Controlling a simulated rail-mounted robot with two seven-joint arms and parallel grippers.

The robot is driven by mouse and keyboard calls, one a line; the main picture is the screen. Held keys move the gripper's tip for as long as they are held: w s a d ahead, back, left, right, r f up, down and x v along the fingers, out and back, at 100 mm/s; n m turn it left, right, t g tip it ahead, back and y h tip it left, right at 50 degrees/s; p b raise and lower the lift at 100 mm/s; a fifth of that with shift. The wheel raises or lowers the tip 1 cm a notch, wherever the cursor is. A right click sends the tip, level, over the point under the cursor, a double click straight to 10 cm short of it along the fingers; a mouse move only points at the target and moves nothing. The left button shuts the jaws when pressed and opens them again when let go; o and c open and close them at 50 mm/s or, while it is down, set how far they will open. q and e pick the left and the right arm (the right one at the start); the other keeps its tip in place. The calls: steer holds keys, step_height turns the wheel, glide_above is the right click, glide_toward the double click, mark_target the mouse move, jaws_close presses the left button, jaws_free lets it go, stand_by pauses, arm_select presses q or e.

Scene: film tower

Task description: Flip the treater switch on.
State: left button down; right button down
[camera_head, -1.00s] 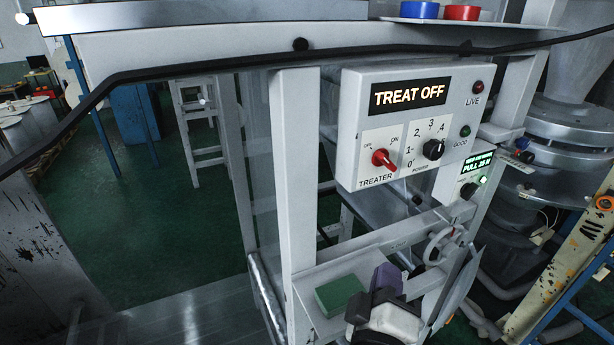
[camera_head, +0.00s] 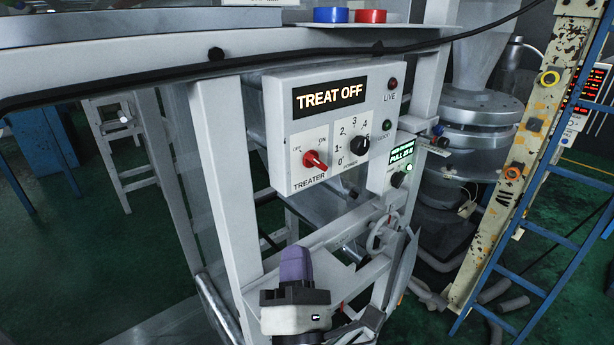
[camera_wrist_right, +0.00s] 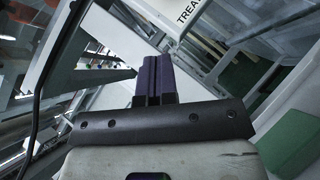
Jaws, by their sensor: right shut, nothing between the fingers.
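The treater switch (camera_head: 314,160) is a red knob on the grey control box (camera_head: 275,133), between OFF and ON marks, with its pointer toward the lower right. The display (camera_head: 329,95) above it reads TREAT OFF. My right gripper (camera_head: 296,258) is below the box, its purple fingers pointing up, shut and empty, apart from the switch. In the right wrist view the purple fingers (camera_wrist_right: 154,78) are together, with a corner of the panel showing "TREA" (camera_wrist_right: 189,10) beyond. My left gripper is not in view.
A black power knob (camera_head: 360,146) sits right of the switch. A grey upright post (camera_head: 227,185) stands left of the box. A green block (camera_wrist_right: 292,140) shows in the wrist view. A black cable (camera_head: 120,83) crosses above, and a blue ladder (camera_head: 545,230) stands at right.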

steer(key=p, duration=0.3)
glide_toward(307, 159)
steer(key=w+a, duration=0.2)
steer(key=w, duration=0.1)
steer(key=w+a, duration=0.1)
steer(key=shift+w+r, duration=0.2)
steer(key=shift+r, duration=0.05)
steer(key=shift+w+d+r+p, duration=0.5)
steer(key=shift+d+r+p, duration=0.1)
steer(key=shift+r, duration=0.2)
steer(key=shift+w+d+r, duration=0.35)
steer(key=shift+d+r, duration=0.1)
steer(key=shift+p, duration=0.3)
